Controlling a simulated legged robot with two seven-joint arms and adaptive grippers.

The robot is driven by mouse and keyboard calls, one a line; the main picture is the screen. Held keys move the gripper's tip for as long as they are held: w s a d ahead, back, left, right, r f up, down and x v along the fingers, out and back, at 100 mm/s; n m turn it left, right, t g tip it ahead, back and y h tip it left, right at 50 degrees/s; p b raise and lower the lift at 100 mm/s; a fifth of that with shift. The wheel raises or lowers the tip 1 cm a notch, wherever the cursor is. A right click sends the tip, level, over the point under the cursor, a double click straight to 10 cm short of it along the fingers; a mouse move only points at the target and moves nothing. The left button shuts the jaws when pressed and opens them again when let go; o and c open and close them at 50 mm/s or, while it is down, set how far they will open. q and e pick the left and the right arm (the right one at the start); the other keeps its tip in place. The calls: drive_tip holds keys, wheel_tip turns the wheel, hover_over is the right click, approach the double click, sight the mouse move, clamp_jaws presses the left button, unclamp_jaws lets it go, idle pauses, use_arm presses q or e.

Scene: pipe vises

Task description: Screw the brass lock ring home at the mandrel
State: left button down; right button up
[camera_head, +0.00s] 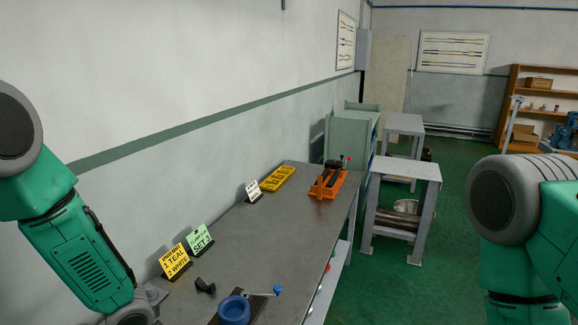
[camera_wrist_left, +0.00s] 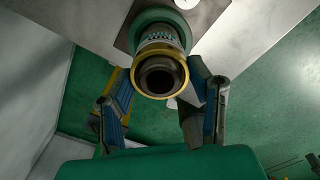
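In the left wrist view, the brass lock ring (camera_wrist_left: 136,87) shows as a gold band around the near end of a hollow, dark cylindrical part, which I take to be the mandrel (camera_wrist_left: 159,79). A green collar (camera_wrist_left: 184,22) surrounds it further back, with a row of pale teal marks between. My left gripper (camera_wrist_left: 160,72) has one blue-padded finger on each side of the ring. The fingers are spread and their tips come close to it; I cannot tell whether they touch. Head view: my left fingers are out of frame; my right arm shows at right, its gripper unseen.
The grey bench (camera_head: 262,228) carries a blue round fixture (camera_head: 234,311) with a handle, an orange vise (camera_head: 328,183), a yellow tray (camera_head: 278,179) and yellow (camera_head: 175,261), green (camera_head: 200,238) and white (camera_head: 253,191) cards. The bench middle is clear. A wall runs along its left.

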use_arm(q)
drive_tip(key=m, duration=0.8)
drive_tip(key=shift+a, duration=0.1)
drive_tip(key=c, duration=0.7)
unclamp_jaws()
